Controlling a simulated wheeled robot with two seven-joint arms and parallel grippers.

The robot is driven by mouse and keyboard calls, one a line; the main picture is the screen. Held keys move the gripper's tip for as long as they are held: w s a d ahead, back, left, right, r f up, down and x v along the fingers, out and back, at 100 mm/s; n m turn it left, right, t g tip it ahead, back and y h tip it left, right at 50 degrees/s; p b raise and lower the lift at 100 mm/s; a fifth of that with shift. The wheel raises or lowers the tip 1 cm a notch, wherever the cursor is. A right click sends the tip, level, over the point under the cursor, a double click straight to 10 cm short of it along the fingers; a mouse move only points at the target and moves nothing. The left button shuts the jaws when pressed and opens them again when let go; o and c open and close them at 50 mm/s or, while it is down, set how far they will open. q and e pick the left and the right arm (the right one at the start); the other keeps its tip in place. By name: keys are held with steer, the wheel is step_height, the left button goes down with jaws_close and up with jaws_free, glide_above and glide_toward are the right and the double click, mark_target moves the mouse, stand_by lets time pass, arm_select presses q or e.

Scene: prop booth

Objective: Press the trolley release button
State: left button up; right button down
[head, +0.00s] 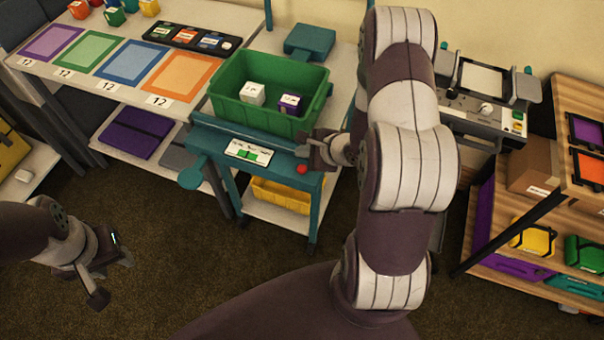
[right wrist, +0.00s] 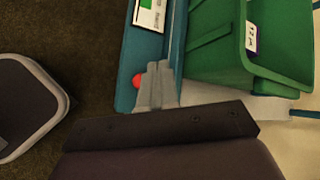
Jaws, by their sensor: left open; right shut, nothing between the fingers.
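The trolley (head: 212,148) is a teal cart in the middle of the head view, with a label on its front ledge. The small red release button (head: 302,169) sits at the right end of that ledge. My right gripper (head: 318,150) is shut and empty, with its tips close beside the button. In the right wrist view the button (right wrist: 137,81) shows just left of the shut fingers (right wrist: 157,84), which partly cover it; I cannot tell whether they touch. My left gripper (head: 112,278) is open and empty, low over the floor at the left.
A green crate (head: 240,112) on the trolley holds a white and a purple block. A yellow bin (head: 282,194) is on its lower shelf. A table with coloured mats (head: 99,54) stands left, a wooden shelf (head: 515,195) right. The floor in front is clear.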

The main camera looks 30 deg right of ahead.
mark_target(304, 170)
steer(key=shift+f+b, duration=0.6)
steer(key=shift+f, duration=1.3)
arm_select(q)
step_height(304, 170, down, 3)
steer(key=shift+r, duration=0.1)
steer(key=shift+r, duration=0.1)
arm_select(e)
steer(key=shift+f, duration=0.1)
steer(key=shift+f, duration=0.3)
steer(key=shift+f, duration=0.45)
stand_by(0.5)
steer(key=shift+r, duration=0.1)
arm_select(q)
steer(key=shift+r+p, duration=1.05)
steer(key=shift+r, duration=0.1)
arm_select(e)
steer(key=shift+r, duration=0.8)
